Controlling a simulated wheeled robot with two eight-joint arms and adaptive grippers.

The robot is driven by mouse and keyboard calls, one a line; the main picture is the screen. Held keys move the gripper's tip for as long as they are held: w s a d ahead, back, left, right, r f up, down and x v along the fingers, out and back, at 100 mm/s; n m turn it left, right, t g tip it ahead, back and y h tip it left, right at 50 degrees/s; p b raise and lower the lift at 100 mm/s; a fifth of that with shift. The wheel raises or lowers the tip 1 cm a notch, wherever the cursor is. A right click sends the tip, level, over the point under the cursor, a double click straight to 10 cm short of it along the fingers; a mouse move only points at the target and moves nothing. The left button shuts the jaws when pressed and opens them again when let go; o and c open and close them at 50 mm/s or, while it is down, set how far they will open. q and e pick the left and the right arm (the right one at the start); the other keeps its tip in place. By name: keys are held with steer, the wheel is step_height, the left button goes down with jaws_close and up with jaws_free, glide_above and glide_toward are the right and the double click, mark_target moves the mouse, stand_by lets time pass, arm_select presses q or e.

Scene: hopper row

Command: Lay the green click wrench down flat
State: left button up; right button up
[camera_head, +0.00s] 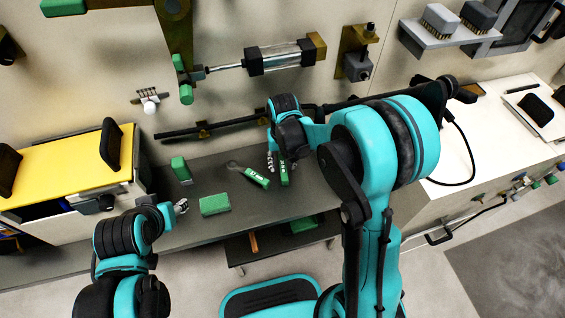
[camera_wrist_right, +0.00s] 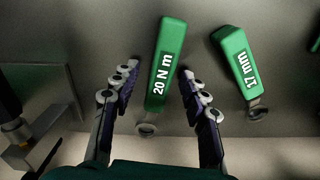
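The green click wrench (camera_wrist_right: 168,45), marked "20 N m", has its dark ring end toward the bottom of the wrist view. In the head view a strip of its green handle (camera_head: 284,176) shows beside my right gripper (camera_head: 279,164). In the wrist view my right gripper (camera_wrist_right: 158,80) is open, one finger on each side of the handle, with gaps on both sides. I cannot tell whether the wrench lies flat or is tilted. My left gripper (camera_head: 181,207) is low at the left, away from the wrench; its opening is too small to judge.
A second green tool marked "17 mm" (camera_head: 257,177) lies close by, left of the wrench; it also shows in the wrist view (camera_wrist_right: 236,58). Green blocks (camera_head: 215,204) and (camera_head: 181,169) are further left on the dark bench (camera_head: 245,212). A dark bar (camera_head: 225,125) runs behind.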

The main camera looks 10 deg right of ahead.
steer(key=shift+r, duration=0.1)
step_height(320, 180, up, 12)
stand_by(0.4)
stand_by(0.6)
steer(key=s+d+r+t, duration=0.1)
steer(key=s+d+t, duration=0.1)
steer(key=s, duration=0.5)
steer(key=s+d+r+n+t, duration=0.1)
steer(key=s+d+t, duration=0.1)
steer(key=s+t, duration=0.3)
steer(key=s, duration=0.3)
steer(key=shift+r, duration=0.15)
stand_by(0.4)
